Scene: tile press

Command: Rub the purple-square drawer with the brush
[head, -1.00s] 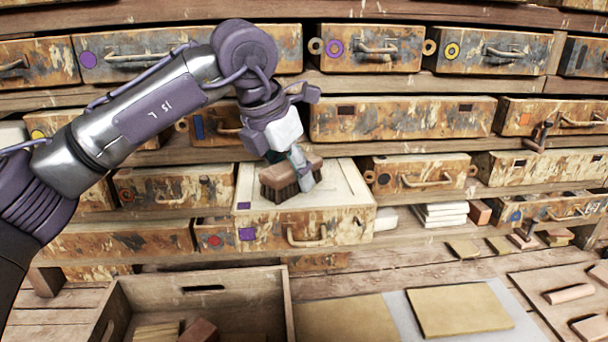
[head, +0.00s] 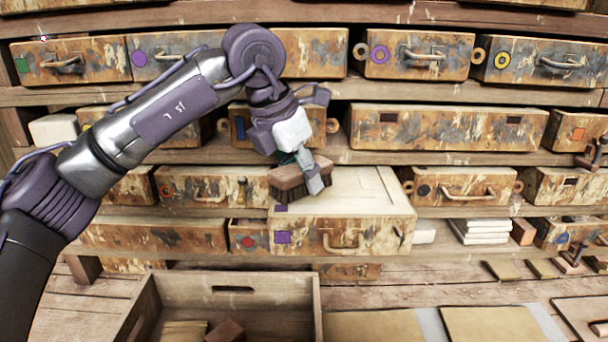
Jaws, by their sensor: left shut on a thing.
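The purple-square drawer (head: 375,236) juts out from the lower shelf, with a purple square on its front left and a pale lid on top. My left gripper (head: 312,172) is shut on the brush (head: 290,180), which has a brown wooden back and dark bristles facing down. The brush is over the left part of the drawer's top, near its left edge. I cannot tell whether the bristles touch the lid. My right gripper is not in view.
An open wooden crate (head: 310,300) with blocks stands in front below the drawer. Other worn drawers (head: 445,126) fill the shelves around. White tiles (head: 480,231) are stacked to the right. Flat boards (head: 495,325) lie at the front right.

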